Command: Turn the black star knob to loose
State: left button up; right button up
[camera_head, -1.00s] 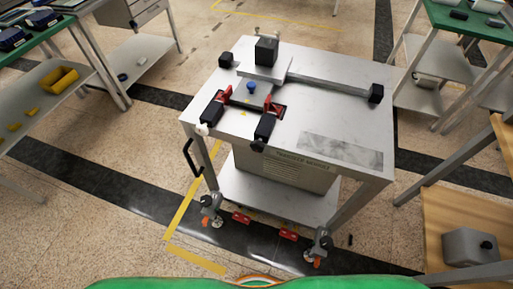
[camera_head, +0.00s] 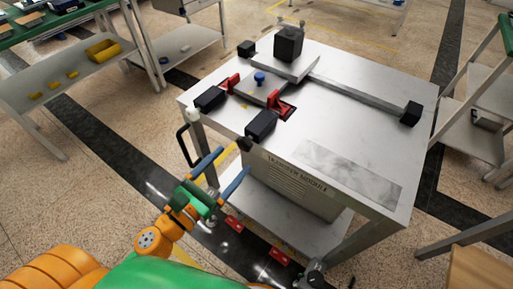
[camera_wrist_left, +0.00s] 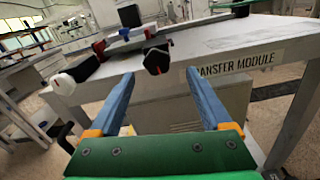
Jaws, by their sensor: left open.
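The black star knob (camera_head: 245,144) sits at the front edge of the grey-topped cart, below the end of a black clamp block. My left gripper (camera_head: 234,160) is open and empty, below and in front of the table edge. In the left wrist view its two blue fingers (camera_wrist_left: 160,73) point toward the knob, one on either side of it in the picture, apart from it. My right gripper is not in view.
A white knob (camera_head: 193,115) sits at the table's left corner, above a black handle (camera_head: 184,145). Red clamps (camera_head: 280,104), black blocks (camera_head: 261,124) and a blue knob (camera_head: 260,77) stand on the cart top (camera_head: 350,128). The floor around the cart is mostly clear.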

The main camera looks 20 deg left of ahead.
aim_at(242, 147)
pick_arm(q)
jog(key=p+x, duration=0.2)
jog(key=x, duration=0.3)
jog(key=shift+w+a+r, duration=0.1)
jog(key=shift+w+r, duration=0.05)
jog(key=shift+w, duration=0.45)
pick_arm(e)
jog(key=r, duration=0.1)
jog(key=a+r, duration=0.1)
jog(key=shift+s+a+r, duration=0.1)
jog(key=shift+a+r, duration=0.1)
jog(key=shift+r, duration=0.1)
pick_arm(q)
grip_shut()
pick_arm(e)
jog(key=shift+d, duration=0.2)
